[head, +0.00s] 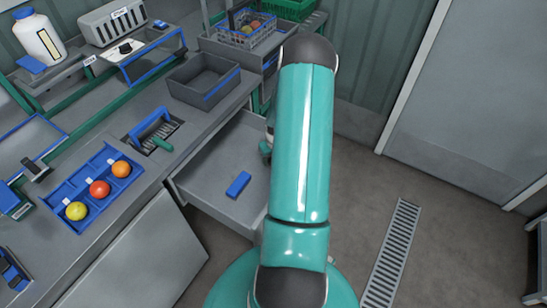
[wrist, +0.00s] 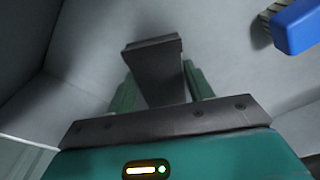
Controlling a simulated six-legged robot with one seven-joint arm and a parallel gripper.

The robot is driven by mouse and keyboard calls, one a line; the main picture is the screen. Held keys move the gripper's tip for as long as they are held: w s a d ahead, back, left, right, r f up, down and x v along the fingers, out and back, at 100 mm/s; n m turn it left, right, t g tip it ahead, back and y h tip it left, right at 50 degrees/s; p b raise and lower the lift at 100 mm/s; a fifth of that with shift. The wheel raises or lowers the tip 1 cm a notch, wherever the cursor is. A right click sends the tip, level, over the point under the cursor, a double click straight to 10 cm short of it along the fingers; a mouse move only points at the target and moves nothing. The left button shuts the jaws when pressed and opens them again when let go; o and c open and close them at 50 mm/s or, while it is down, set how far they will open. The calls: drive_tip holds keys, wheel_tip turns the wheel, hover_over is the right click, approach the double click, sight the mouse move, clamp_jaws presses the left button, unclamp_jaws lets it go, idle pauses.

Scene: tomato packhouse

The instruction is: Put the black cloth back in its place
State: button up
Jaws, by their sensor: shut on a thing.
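In the wrist view my gripper (wrist: 158,88) is shut, its green fingers on either side of a dark grey, flat-ended piece (wrist: 152,55). This appears to be the black cloth, folded; its texture is too smooth to be sure. The gripper is over or inside the open grey drawer (head: 222,160), with pale grey walls and floor around the held piece. I cannot tell whether the piece touches the drawer floor. In the head view my arm hides the held piece, the gripper's fingers and the drawer's right part.
Floor at right is clear around a drain grate (head: 391,252).

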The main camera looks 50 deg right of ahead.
drive_tip(key=shift+f, duration=0.35)
drive_tip(key=o, duration=1.1)
drive_tip(key=c, duration=0.3)
drive_tip(key=shift+r, duration=3.5)
